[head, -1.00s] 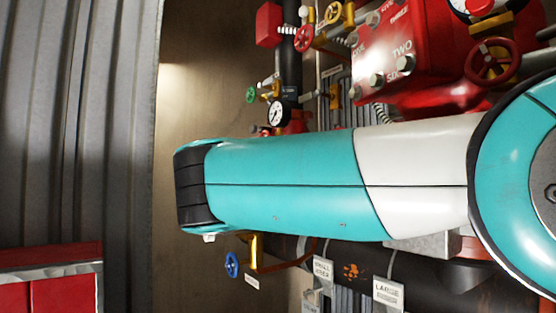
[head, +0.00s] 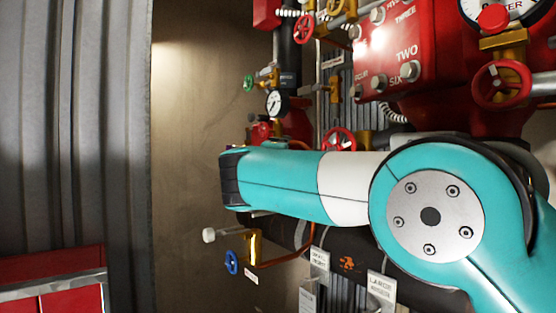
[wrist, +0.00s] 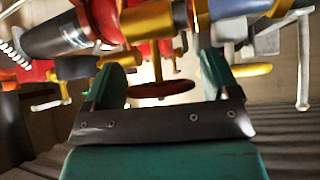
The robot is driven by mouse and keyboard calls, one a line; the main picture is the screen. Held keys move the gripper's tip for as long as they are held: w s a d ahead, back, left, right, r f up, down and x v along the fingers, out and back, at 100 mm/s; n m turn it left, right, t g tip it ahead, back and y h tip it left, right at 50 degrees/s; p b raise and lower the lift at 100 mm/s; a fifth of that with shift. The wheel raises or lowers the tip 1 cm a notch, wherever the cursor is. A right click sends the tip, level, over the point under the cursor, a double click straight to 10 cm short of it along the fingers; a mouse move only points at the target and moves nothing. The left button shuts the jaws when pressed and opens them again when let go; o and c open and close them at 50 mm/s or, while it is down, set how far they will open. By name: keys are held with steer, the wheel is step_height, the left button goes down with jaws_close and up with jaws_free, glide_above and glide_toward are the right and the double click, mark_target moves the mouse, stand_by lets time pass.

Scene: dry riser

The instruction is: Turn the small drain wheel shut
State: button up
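A small blue hand wheel (head: 231,262) sits on a brass valve (head: 255,248) at the lower middle of the head view, below my arm. A small tag (head: 251,276) hangs by it, too small to read, so I cannot confirm that this is the drain wheel. My gripper is hidden behind my arm in the head view. In the wrist view my gripper (wrist: 163,62) has its two teal fingers spread wide. A red wheel (wrist: 162,88), seen nearly edge-on, shows between and beyond the fingers. I cannot tell whether they touch it.
Red wheels (head: 340,141) (head: 502,85), a green wheel (head: 248,83) and a gauge (head: 277,103) crowd the pipes above my arm. A red box (head: 395,50) is at upper right. Riser signs (head: 381,289) hang below. Bare wall (head: 195,120) lies left.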

steer(key=c, duration=0.6)
steer(key=shift+f+m+t+b, duration=0.3)
steer(key=shift+m+t+b, duration=0.1)
steer(key=shift+b, duration=0.6)
steer(key=shift+c, duration=0.2)
steer(key=shift+f+m+t+h+b, duration=0.1)
steer(key=shift+m+t+h+b, duration=0.3)
steer(key=shift+b, duration=0.3)
steer(key=shift+m+b, duration=0.45)
steer(key=shift+m, duration=0.15)
steer(key=shift+r+m+t+h, duration=0.45)
steer(key=shift+m+t+h, duration=0.15)
steer(key=shift+m+h, duration=0.15)
steer(key=o, duration=0.9)
